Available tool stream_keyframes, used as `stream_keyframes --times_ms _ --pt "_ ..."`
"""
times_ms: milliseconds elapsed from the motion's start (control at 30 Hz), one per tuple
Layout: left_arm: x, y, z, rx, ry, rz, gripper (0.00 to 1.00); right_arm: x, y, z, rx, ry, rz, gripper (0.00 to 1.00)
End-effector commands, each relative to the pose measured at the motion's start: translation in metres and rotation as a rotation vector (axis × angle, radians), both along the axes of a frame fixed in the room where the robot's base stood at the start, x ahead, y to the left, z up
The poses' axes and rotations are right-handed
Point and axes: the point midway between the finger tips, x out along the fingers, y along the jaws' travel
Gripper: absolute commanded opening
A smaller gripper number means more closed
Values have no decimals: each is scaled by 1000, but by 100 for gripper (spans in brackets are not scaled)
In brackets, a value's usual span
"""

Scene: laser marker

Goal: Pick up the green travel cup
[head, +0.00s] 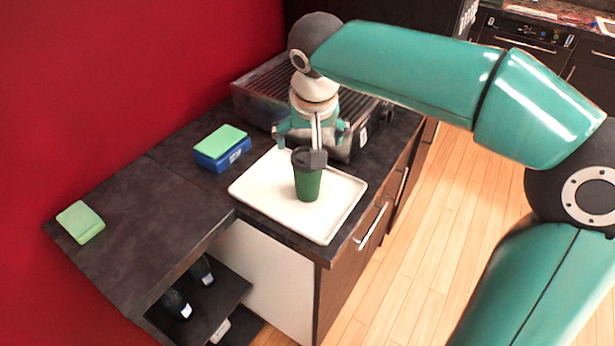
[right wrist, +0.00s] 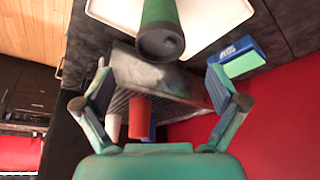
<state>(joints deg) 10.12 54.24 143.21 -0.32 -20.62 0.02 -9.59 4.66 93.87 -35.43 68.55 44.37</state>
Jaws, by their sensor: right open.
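The green travel cup (head: 308,184) with a dark lid stands upright on the white tray (head: 333,222) on the dark counter. It also shows at the top of the right wrist view (right wrist: 160,28), its dark lid toward the camera. My right gripper (head: 314,128) is above and behind the cup in the head view. Its two fingers are spread wide and empty in the right wrist view (right wrist: 160,95), with the cup beyond them and apart from them. My left gripper is in neither view.
A ribbed metal appliance (head: 270,88) stands behind the tray. A blue box with a green top (head: 222,148) sits left of the tray, and a green block (head: 80,222) lies at the far left. Dark bottles (head: 177,305) stand on a lower shelf. A red wall borders the counter.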

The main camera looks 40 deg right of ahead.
Motion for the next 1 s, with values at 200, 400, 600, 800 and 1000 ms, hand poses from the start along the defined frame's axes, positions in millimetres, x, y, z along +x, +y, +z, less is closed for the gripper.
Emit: stream_keyframes --times_ms 200,400,600,800,1000 --pt "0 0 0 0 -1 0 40 13 -9 -39 0 4 -3 96" --pt "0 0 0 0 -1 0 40 18 -11 -51 0 2 -4 96" --pt "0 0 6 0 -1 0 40 24 -15 -69 -1 6 -3 96" --pt "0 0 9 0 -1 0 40 34 -20 -93 0 4 -3 96" --pt "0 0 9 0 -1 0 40 36 -21 -98 0 0 -3 96"
